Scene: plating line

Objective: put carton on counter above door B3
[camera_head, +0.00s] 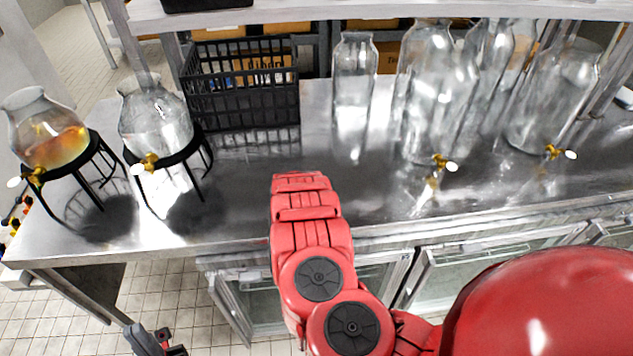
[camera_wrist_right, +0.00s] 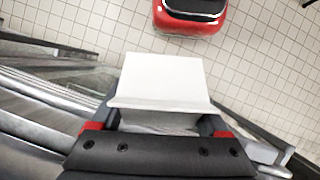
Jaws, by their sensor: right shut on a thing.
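A white carton (camera_wrist_right: 160,80) is in my right gripper (camera_wrist_right: 160,122), in the right wrist view. The jaws are shut on it from both sides, and tiled floor shows beyond it. In the head view my red right arm reaches over the counter's front edge, and its gripper and the carton are hidden. The steel counter (camera_head: 235,215) has glass-fronted doors (camera_head: 450,275) beneath it. I cannot read which door is B3. My left gripper (camera_head: 160,342) is low at the bottom left, off the counter; its jaws are too small to judge.
Two round glass dispensers (camera_head: 48,135) (camera_head: 155,125) stand on black stands at the left. A black crate (camera_head: 240,90), a glass bottle (camera_head: 353,80) and several large jars (camera_head: 435,95) stand at the back. The counter's middle and front strip are mostly clear. A shelf (camera_head: 330,12) runs above.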

